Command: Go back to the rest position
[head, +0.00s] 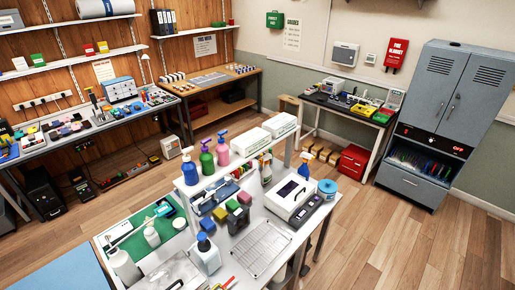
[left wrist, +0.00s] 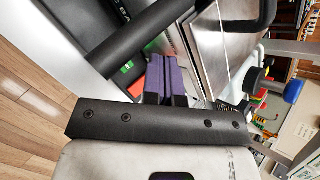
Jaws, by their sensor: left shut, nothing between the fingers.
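My left gripper (left wrist: 165,72) shows in the left wrist view. Its two purple-faced fingers lie together above the dark crossbar, with nothing between them. Dark and metallic surfaces fill the view just beyond the fingertips; I cannot tell exactly what they are or whether the fingers touch them. Neither gripper shows in the head view, and my right gripper is in no view. The head view shows the near workbench (head: 318,212) with bottles, boxes and a wire rack (head: 262,247) on it.
A left-hand bench (head: 35,142) and a back bench (head: 215,82) stand along the wooden wall. A grey cabinet (head: 437,110) stands at right. A red box (head: 354,160) lies beneath the right-hand table. The wood floor (head: 400,235) at right is clear.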

